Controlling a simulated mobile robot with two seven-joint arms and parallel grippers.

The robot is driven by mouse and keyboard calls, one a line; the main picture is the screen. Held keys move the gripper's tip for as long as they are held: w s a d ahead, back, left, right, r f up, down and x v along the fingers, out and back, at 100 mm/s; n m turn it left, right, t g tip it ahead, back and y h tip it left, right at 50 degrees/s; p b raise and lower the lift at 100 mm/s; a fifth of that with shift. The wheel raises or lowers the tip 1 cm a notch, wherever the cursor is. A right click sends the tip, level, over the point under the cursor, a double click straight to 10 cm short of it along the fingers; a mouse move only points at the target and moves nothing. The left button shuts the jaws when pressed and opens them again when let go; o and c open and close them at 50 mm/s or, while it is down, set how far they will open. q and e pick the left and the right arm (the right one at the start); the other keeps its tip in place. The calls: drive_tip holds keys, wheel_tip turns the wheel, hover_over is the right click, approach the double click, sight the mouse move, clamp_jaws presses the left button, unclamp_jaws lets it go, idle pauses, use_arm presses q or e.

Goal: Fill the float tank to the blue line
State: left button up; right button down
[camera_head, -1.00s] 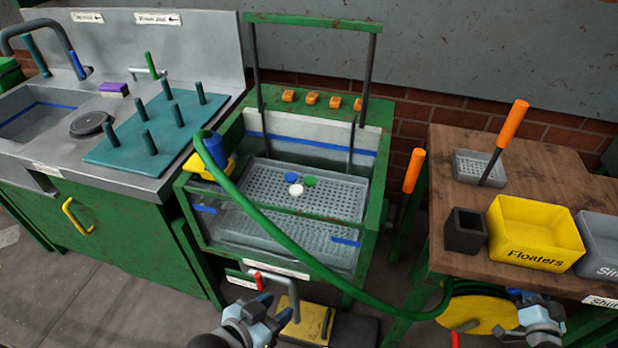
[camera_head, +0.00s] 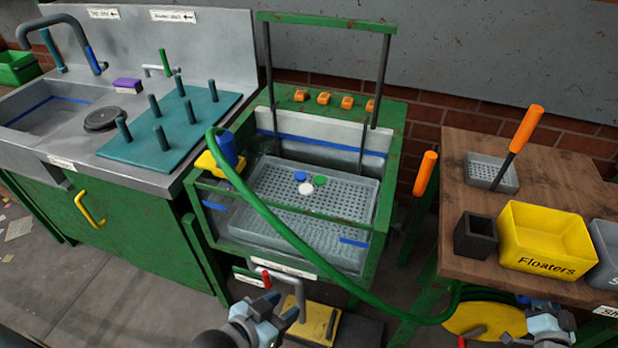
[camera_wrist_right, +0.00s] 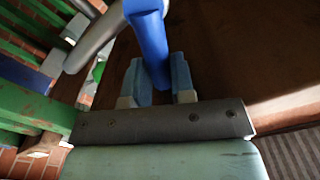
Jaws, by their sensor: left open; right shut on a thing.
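The float tank (camera_head: 378,228) is a green-framed box with clear sides. A blue line (camera_head: 320,145) runs along its back wall. A grey perforated tray inside (camera_head: 255,222) has a blue, a white and a green disc over it. I cannot make out a water level. A green hose (camera_head: 285,235) runs from a blue nozzle (camera_head: 228,148) in a yellow holder on the tank's left rim down to the right. My right gripper (camera_head: 545,325) is shut on a blue handle (camera_wrist_right: 150,40), beside a grey pipe. My left gripper (camera_head: 284,308) is open near a red-handled grey pipe (camera_head: 298,290) below the tank.
A wooden table at right holds a yellow Floaters bin (camera_head: 545,235), a dark square cup (camera_head: 475,237) and a grey basket (camera_head: 490,172). A yellow hose reel (camera_head: 480,318) sits below it. At left stands a sink counter with a teal peg board (camera_head: 180,125).

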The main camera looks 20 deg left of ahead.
drive_tip(key=shift+a, duration=0.1)
drive_tip(key=c, duration=1.9)
unclamp_jaws()
drive_tip(key=shift+a+r+n+p, duration=0.3)
drive_tip(key=shift+n+p, duration=0.3)
drive_tip(key=shift+p, duration=0.1)
drive_tip(key=shift+o, duration=0.2)
drive_tip(key=shift+a+n+p, duration=0.3)
drive_tip(key=shift+n+p, duration=0.15)
drive_tip(key=shift+n, duration=0.25)
drive_tip(key=shift+a+f, duration=0.1)
clamp_jaws()
unclamp_jaws()
drive_tip(key=shift+s+a+r+n+p, duration=0.1)
drive_tip(key=shift+a+r+n+p, duration=0.2)
drive_tip(key=shift+n+p, duration=0.5)
drive_tip(key=shift+a+f+n, duration=0.2)
drive_tip(key=shift+a+n, duration=0.1)
drive_tip(key=shift+n, duration=0.5)
drive_tip(key=o, duration=1.2)
